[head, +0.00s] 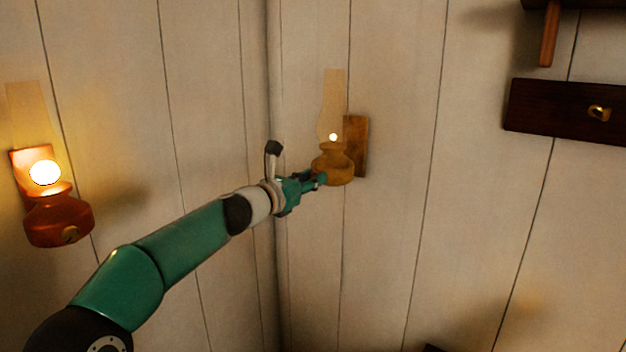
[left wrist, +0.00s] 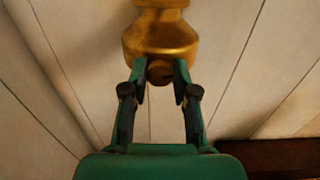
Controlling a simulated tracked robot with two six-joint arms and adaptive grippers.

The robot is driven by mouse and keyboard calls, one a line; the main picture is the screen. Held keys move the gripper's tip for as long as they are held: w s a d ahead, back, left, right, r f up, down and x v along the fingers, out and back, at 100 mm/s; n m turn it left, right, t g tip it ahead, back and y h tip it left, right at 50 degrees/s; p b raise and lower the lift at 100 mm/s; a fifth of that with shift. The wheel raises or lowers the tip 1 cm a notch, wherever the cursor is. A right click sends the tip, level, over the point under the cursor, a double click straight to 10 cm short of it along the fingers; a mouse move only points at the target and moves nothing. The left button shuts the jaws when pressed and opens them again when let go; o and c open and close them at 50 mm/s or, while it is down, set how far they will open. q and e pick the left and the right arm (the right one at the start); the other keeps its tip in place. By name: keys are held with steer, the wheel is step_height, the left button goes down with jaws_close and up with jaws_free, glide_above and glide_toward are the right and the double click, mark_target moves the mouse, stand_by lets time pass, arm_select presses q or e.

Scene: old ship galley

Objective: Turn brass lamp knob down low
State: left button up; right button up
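The brass lamp (head: 334,168) hangs on a wooden wall plate just right of the corner, with a small dim light in its tall glass chimney (head: 333,100). Its round knob (left wrist: 160,72) sticks out from the brass body (left wrist: 160,42) in the left wrist view. My left gripper (head: 322,179) is at the lower front of this lamp. In the left wrist view my left gripper (left wrist: 160,74) has its two fingertips apart, one on each side of the knob, with narrow gaps showing. In the head view the gripper hides the knob. My right gripper is not in view.
A second, reddish lamp (head: 58,220) glows brightly on the left wall, with a brass knob low on its front. A dark wooden rail (head: 550,108) with a brass hook is at the upper right. The plank wall between the lamp and the rail is bare.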

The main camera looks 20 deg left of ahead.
arm_select(q)
steer(key=m+b, duration=0.1)
steer(key=m, duration=0.1)
steer(key=shift+f+m+b, duration=0.15)
steer(key=shift+m+b, duration=0.15)
jaws_close()
steer(key=shift+m, duration=0.7)
steer(key=o, duration=1)
jaws_free()
steer(key=shift+d, duration=0.1)
steer(key=shift+c, duration=0.2)
steer(key=shift+s, duration=0.1)
steer(key=v, duration=1.2)
